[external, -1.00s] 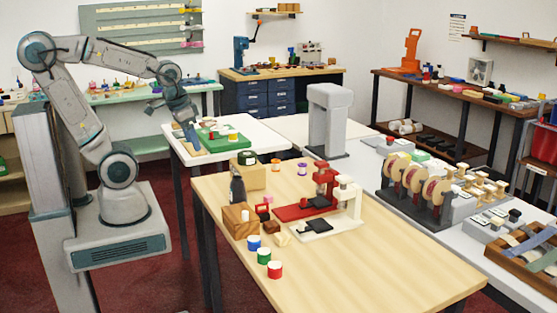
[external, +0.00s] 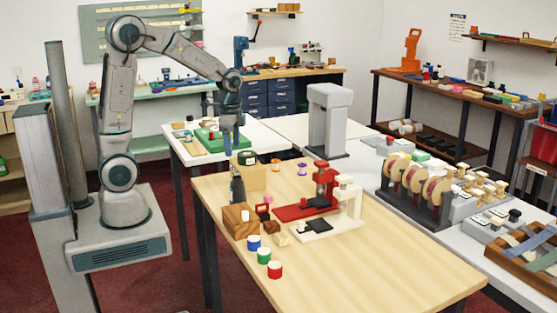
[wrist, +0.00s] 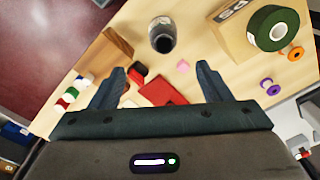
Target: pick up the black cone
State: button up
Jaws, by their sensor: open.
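The black cone (external: 237,188) stands upright near the left edge of the near wooden table, between a wooden block and a cardboard box. In the wrist view the cone (wrist: 162,40) is dark grey with a round opening at its top. It lies beyond the fingertips, roughly centred between them and apart from both. My gripper (external: 228,148) points down above the table's far left corner area in the external view. In the wrist view its two fingers (wrist: 160,71) are spread wide with nothing between them.
The cardboard box (external: 251,181) carries a tape roll (wrist: 275,28). The wooden block (external: 238,221) stands in front of the cone. A red press (external: 308,208), a pink piece (wrist: 183,66) and pots (external: 263,256) are nearby. The table's right front is clear.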

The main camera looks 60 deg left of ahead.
aim_at(237, 183)
jog(key=shift+m, duration=0.3)
jog(key=shift+w+f+p, duration=0.2)
jog(key=shift+f, duration=2.25)
jog(key=shift+w+f+p, duration=0.15)
jog(key=shift+f+p, duration=0.05)
jog(key=shift+f, duration=2.25)
jog(key=shift+w+f+p, duration=0.2)
jog(key=shift+f, duration=2.25)
jog(key=c, duration=1.1)
